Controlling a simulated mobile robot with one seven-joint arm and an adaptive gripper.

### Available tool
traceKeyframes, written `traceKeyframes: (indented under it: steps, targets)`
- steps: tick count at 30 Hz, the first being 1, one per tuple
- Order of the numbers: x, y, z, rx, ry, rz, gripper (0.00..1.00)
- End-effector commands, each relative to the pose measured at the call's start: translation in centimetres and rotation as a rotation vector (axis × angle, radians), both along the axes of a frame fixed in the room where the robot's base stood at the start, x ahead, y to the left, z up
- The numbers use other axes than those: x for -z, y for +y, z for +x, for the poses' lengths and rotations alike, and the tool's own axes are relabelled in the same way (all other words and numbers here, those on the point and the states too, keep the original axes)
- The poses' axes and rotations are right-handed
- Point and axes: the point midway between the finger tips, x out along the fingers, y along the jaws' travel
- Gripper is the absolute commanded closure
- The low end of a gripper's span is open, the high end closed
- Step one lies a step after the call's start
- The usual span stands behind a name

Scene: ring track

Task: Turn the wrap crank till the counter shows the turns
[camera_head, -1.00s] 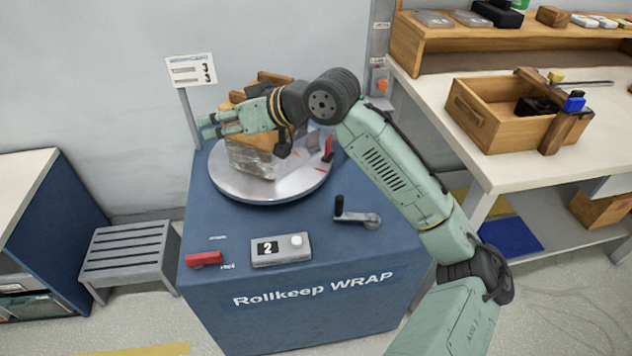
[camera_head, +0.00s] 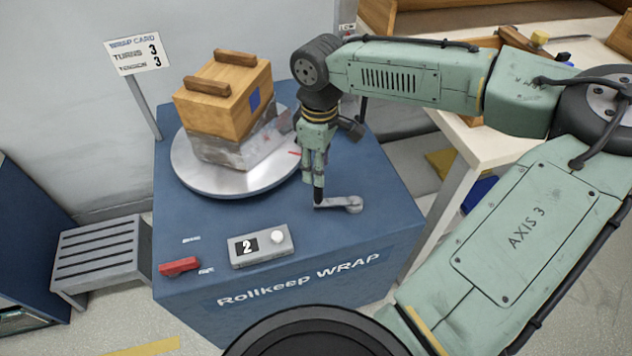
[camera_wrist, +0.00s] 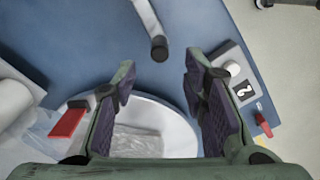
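The crank (camera_head: 342,204) lies on the blue wrap machine (camera_head: 385,240). The wrap card (camera_head: 139,54) reads turns 3, tension 3.
A wooden box (camera_head: 225,97) on a film-wrapped base stands on the silver turntable (camera_head: 215,187). A red switch (camera_head: 180,266) sits at the machine's front left. A grey step stool (camera_head: 98,255) stands to the left, a white bench (camera_head: 470,139) to the right.

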Motion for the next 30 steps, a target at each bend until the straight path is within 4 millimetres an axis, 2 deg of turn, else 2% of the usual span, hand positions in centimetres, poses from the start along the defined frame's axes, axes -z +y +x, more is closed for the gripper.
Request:
traceKeyframes:
  steps: [6, 12, 24, 30]
  targets:
    - [4.2, 0.1, 0.0, 0.000, 0.001, 0.000, 0.60]
    - [6.6, 0.1, 0.0, -0.001, 0.000, 0.001, 0.60]
    - [7.4, 0.1, 0.1, 0.000, -0.003, 0.001, 0.61]
    - [7.4, 0.1, 0.1, 0.000, -0.002, 0.002, 0.74]
